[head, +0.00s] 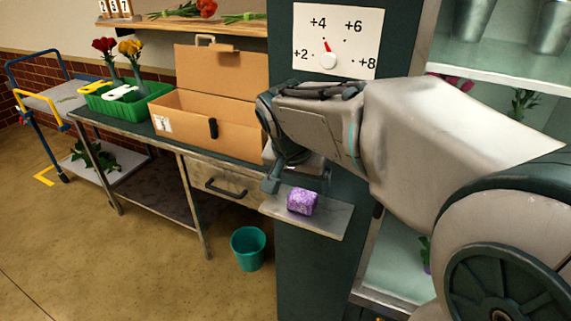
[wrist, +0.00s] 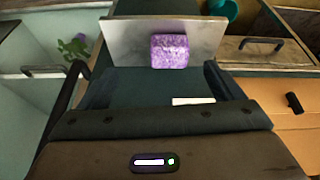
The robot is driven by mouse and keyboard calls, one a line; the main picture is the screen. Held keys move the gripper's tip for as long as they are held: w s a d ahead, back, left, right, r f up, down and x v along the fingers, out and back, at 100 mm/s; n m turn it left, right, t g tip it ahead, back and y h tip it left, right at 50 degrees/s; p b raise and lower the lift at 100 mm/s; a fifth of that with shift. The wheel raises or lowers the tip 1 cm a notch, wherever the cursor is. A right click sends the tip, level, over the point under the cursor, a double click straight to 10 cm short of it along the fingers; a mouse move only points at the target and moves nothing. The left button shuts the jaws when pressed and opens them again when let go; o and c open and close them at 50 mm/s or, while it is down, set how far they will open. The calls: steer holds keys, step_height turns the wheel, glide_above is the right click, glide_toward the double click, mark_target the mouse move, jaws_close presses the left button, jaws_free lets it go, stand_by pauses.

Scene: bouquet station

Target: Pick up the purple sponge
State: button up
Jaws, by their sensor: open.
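The purple sponge (head: 302,201) sits on a small metal shelf (head: 333,222) fixed to a dark green post. In the wrist view the sponge (wrist: 169,51) lies ahead of my gripper, between the lines of its two fingers and a little right of the shelf's middle (wrist: 128,40). My gripper (wrist: 150,80) is open and empty, with one finger at each side of the wrist view. In the head view my gripper (head: 296,182) is just above and behind the shelf, partly hidden by my arm. I cannot tell the exact gap to the sponge.
A dial panel (head: 350,40) is on the post above. Left stands a workbench with an open cardboard box (head: 225,128) and a green crate (head: 105,102). A teal bin (head: 248,250) is on the floor. A glass-fronted cabinet (head: 500,75) is at the right.

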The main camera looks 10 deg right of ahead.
mark_target(302, 196)
steer(key=shift+m, duration=0.5)
steer(key=w+f, duration=0.2)
steer(key=f, duration=0.1)
steer(key=w+d+f, duration=0.1)
steer(key=w+f, duration=0.1)
steer(key=shift+w+f, duration=0.4)
steer(key=x, duration=0.5)
steer(key=shift+d, duration=0.2)
steer(key=c, duration=1.1)
